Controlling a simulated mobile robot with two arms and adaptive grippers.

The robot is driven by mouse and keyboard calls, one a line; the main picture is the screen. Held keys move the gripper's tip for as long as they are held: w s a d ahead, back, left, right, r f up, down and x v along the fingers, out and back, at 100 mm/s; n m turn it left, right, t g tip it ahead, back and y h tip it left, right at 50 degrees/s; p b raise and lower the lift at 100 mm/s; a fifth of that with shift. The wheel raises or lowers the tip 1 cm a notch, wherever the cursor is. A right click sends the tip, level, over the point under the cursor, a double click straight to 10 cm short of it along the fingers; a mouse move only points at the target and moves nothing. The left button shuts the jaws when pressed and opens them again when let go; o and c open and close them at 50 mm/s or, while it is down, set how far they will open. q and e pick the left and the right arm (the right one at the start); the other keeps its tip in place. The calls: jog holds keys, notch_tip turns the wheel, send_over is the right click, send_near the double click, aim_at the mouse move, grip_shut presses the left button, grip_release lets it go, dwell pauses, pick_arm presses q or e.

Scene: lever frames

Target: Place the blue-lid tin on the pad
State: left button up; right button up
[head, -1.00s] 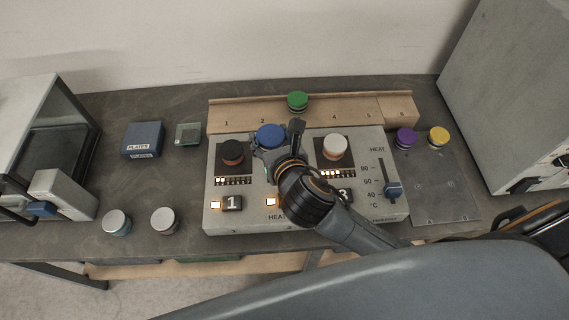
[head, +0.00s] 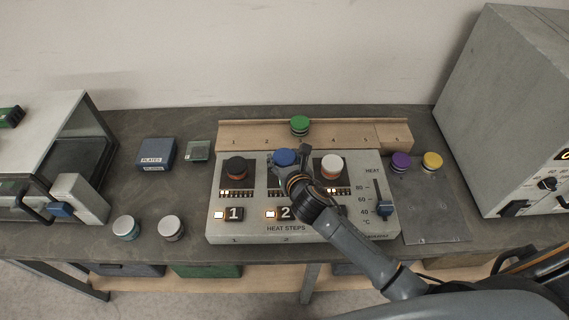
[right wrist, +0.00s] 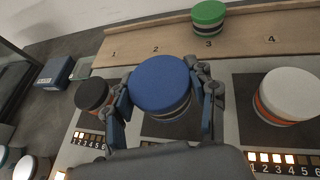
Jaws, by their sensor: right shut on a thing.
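The blue-lid tin (head: 284,157) is in my right gripper (head: 285,169), over the middle of the heat-step panel. The wrist view shows the blue lid (right wrist: 160,83) upright between the two fingers, which press on its sides. Under it is the dark middle pad (right wrist: 165,131), mostly hidden by the tin and gripper. I cannot tell whether the tin touches the pad. My left gripper is not in view.
A black-lid tin (head: 236,167) and a white-lid tin (head: 331,166) stand on the pads either side. A green-lid tin (head: 299,126) stands on the wooden rack behind. Purple-lid (head: 399,161) and yellow-lid (head: 432,161) tins stand right of the panel.

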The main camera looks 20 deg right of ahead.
aim_at(284, 165)
jog(key=shift+w+d+f, duration=0.1)
jog(key=shift+w+f, duration=0.4)
notch_tip(284, 165, down, 4)
jog(key=shift+w+d+r, duration=0.15)
jog(key=shift+r, duration=0.05)
jog(key=shift+f, duration=0.2)
jog(key=o, duration=1.2)
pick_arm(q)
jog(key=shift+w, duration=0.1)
